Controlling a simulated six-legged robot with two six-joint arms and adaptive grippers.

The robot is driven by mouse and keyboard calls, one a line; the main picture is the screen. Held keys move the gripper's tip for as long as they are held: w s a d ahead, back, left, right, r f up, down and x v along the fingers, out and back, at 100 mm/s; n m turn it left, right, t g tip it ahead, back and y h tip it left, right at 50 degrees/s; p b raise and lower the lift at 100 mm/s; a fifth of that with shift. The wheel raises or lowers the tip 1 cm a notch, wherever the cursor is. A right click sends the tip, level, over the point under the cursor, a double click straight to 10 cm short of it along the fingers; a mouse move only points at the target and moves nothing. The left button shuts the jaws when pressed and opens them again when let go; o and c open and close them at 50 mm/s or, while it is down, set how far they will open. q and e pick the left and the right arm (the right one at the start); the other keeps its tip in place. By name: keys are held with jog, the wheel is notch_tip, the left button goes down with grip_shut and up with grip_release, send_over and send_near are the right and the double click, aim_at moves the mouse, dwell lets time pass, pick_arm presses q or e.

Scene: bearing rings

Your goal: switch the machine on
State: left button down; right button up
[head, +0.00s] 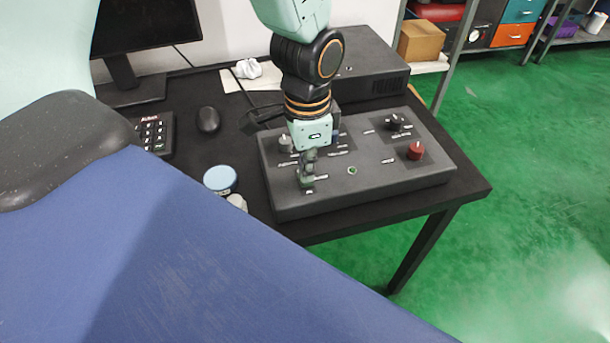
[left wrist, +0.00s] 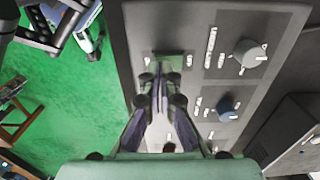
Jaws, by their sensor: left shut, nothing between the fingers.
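The machine is a dark grey control box (head: 380,180) with labelled knobs on its sloped top. My left gripper (head: 306,181) is shut and empty, pointing down at the box's front left part. Its fingertips show together in the left wrist view (left wrist: 160,76). A green switch-like piece (left wrist: 176,60) lies right at the fingertips; I cannot tell whether they touch it. The fingers partly hide it in the head view. A grey knob (left wrist: 249,53) and a blue knob (left wrist: 227,108) are beside the gripper. A red knob (head: 415,150) and a black knob (head: 394,121) are farther right. My right gripper is not in view.
The box stands on a black table (head: 470,185) near its right end. A blue-lidded jar (head: 220,180), a mouse (head: 208,119) and a keypad (head: 153,133) are to its left. A larger grey unit (head: 365,65) stands behind it. Green floor is open at the right.

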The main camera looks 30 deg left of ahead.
pick_arm(q)
jog(key=shift+f, duration=0.7)
dwell(0.4)
notch_tip(320, 180, up, 7)
jog(key=p, duration=0.8)
dwell(0.4)
dwell(0.4)
